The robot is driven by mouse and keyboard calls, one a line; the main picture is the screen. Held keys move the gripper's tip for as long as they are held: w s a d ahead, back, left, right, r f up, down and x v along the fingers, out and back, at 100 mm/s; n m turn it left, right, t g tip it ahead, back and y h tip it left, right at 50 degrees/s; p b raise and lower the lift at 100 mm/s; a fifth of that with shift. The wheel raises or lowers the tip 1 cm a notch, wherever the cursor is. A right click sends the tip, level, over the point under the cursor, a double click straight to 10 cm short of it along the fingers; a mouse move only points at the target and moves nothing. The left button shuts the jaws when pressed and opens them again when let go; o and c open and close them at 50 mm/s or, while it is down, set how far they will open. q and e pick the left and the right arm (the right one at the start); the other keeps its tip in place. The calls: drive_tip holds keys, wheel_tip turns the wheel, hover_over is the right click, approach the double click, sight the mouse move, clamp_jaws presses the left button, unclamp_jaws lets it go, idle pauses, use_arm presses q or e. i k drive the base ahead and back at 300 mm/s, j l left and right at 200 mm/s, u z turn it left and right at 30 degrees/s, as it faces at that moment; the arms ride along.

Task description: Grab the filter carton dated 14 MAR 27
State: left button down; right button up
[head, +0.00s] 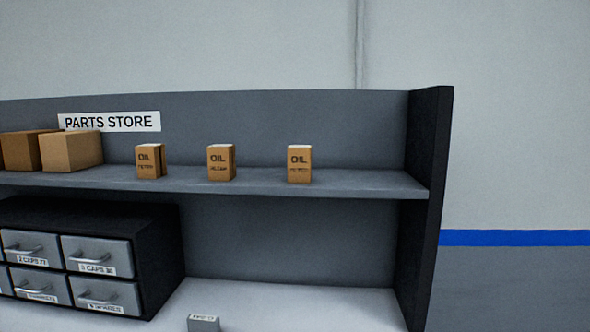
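Three small orange-brown cartons marked OIL stand upright in a row on the upper grey shelf. The left carton (148,162) has another carton edge showing close behind its right side. The middle carton (221,163) and the right carton (299,164) stand apart from it and from each other. Each has a small second line of print under OIL, too small to read, so I cannot tell which is dated 14 MAR 27. Neither of my grippers is in view.
The grey shelf (350,186) ends at a dark side panel (429,200). Larger plain boxes (72,151) stand at its left, by the PARTS STORE sign (110,121). Below are a drawer cabinet (150,260) and a small grey labelled block (204,324) on the pale surface.

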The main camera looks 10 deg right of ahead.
sight(299, 157)
drive_tip(key=i, duration=0.15)
drive_tip(key=i+j+z, duration=0.25)
drive_tip(key=z, duration=0.2)
drive_tip(key=i+j+z, duration=0.4)
